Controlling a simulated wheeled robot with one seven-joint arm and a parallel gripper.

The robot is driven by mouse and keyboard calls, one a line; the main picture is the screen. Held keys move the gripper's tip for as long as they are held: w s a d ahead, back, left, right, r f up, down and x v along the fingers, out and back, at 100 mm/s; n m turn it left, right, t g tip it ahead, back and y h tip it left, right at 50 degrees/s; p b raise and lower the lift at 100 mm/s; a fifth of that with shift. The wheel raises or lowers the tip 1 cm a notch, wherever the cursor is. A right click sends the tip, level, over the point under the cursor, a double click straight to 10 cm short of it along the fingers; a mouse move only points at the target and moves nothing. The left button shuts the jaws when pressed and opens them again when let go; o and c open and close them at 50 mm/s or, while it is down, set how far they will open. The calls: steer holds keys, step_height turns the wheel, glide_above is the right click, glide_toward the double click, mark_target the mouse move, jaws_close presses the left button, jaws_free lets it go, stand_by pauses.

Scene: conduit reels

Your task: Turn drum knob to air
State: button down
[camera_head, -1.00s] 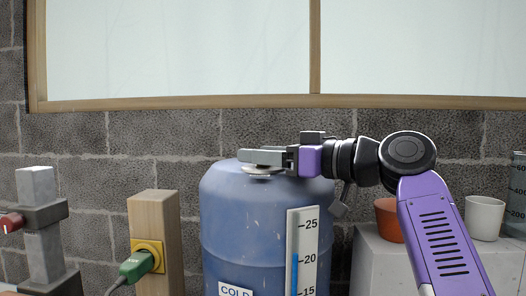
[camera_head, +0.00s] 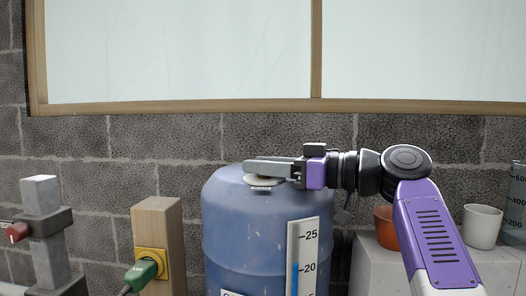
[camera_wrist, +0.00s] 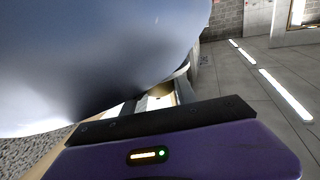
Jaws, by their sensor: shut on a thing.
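The blue drum (camera_head: 250,230) stands upright in the middle of the head view, with a white level scale (camera_head: 303,258) on its front. The drum knob (camera_head: 263,183) is a pale disc with dark marks on its rim, on top of the drum. My gripper (camera_head: 270,168) comes in level from the right and is shut on the knob; its grey fingers cover the knob's upper part. The marks are too small to read. In the wrist view the drum (camera_wrist: 90,50) fills the upper left, and the fingers reach under its curved edge, so the grip is mostly hidden.
A wooden post (camera_head: 156,225) with a green plug (camera_head: 141,272) stands left of the drum. A grey stand with a red knob (camera_head: 17,232) is further left. A terracotta pot (camera_head: 385,222) and white cup (camera_head: 482,226) stand on a grey block at right. A wall is behind.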

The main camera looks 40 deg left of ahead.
steer(key=shift+w+r+n+g+p, duration=0.15)
steer(key=shift+r+n+g+p, duration=0.25)
steer(key=shift+p, duration=0.45)
steer(key=shift+f+g+h+p, duration=0.3)
steer(key=shift+f+g+p, duration=0.1)
steer(key=shift+g+p, duration=0.1)
steer(key=c, duration=1)
jaws_free()
steer(key=shift+d, duration=0.1)
steer(key=shift+b+v, duration=1.3)
steer(key=shift+v, duration=2.55)
